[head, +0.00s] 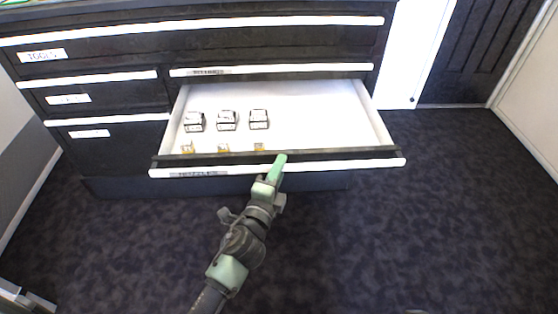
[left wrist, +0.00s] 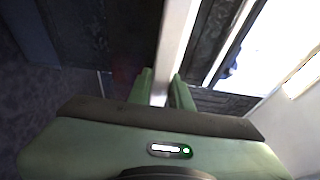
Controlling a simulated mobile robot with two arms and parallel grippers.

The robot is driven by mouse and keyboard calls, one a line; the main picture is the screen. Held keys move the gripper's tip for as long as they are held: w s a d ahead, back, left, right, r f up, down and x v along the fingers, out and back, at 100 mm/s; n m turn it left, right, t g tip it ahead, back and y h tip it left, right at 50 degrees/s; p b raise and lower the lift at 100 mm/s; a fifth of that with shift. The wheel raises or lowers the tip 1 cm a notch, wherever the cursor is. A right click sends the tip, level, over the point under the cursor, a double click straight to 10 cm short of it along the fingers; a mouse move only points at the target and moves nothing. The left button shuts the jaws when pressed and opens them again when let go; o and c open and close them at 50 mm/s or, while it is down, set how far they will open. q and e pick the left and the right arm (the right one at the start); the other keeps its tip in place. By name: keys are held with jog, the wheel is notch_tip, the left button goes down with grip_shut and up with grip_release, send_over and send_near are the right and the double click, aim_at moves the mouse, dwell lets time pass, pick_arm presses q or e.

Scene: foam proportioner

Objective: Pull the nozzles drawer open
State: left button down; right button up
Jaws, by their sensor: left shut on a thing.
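The nozzles drawer (head: 330,168) stands well out from the dark cabinet, its white interior showing. A label on its white front handle strip reads NOZZLES, slightly blurred. In the head view my left gripper (head: 279,162) is at the middle of the drawer front, its green fingers on the handle strip. In the left wrist view the two green fingers (left wrist: 161,88) are shut on the white handle strip (left wrist: 177,45), one on each side. My right gripper is not in view.
Inside the drawer are a row of three white-and-black boxes (head: 227,120) and three small yellowish pieces (head: 223,149) near the front. Other drawers above and to the left, such as the one labelled TOOLS (head: 42,55), are closed. The dark carpet (head: 420,220) in front is clear.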

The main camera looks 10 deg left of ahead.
pick_arm(q)
jog(key=shift+s, duration=0.1)
jog(key=c, duration=1.3)
grip_release()
jog(key=s, duration=0.7)
jog(key=shift+s+a, duration=0.4)
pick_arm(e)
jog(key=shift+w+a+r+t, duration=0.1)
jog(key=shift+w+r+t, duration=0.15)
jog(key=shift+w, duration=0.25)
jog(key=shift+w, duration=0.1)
